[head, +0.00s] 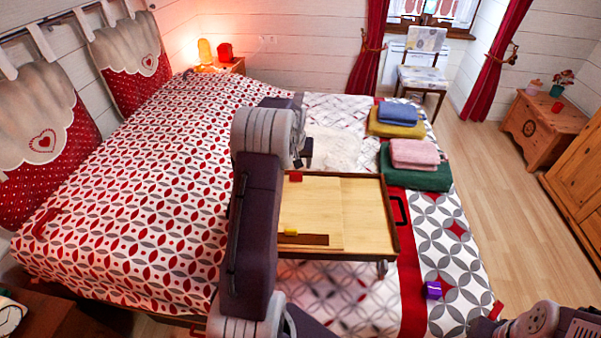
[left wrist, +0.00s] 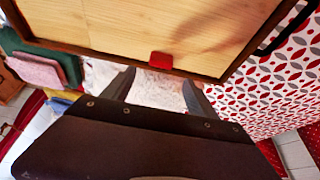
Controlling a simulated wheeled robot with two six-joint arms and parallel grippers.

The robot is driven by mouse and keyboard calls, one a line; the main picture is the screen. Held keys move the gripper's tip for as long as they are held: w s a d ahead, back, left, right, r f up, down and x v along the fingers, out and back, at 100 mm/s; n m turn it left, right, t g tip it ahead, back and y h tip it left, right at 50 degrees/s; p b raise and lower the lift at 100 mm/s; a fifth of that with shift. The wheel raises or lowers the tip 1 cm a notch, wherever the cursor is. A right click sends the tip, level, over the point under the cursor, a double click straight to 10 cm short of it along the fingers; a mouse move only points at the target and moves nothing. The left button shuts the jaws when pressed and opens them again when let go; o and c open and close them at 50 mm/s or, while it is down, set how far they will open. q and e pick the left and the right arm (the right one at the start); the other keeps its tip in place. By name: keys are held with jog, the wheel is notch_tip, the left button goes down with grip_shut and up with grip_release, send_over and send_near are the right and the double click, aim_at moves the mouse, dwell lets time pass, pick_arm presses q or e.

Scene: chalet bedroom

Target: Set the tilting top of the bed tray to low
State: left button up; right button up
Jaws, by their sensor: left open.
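The bed tray (head: 391,222) stands on the bed, with a dark wooden rim and a light wood surface. Its tilting top (head: 318,205) is the left panel; it looks flat or nearly so, but I cannot tell its exact angle. A red tab (head: 296,176) sits at its far edge, and a yellow piece (head: 291,232) lies by a brown strip near the front. My left gripper (head: 306,152) is just beyond the far edge, partly hidden by my arm. In the left wrist view, my open, empty left gripper (left wrist: 158,80) points towards the red tab (left wrist: 160,60), apart from it.
Folded towels, pink on green (head: 414,155) and blue on yellow (head: 398,113), lie beyond the tray to the right. A white fluffy throw (head: 338,148) lies behind it. A purple box (head: 433,290) lies near the bed's edge. My left arm covers the tray's left side.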

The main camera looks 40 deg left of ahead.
aim_at(296, 173)
pick_arm(q)
jog(key=x, duration=0.9)
jog(key=shift+a+p, duration=0.1)
jog(key=shift+p, duration=0.25)
pick_arm(e)
jog(key=shift+r, duration=0.35)
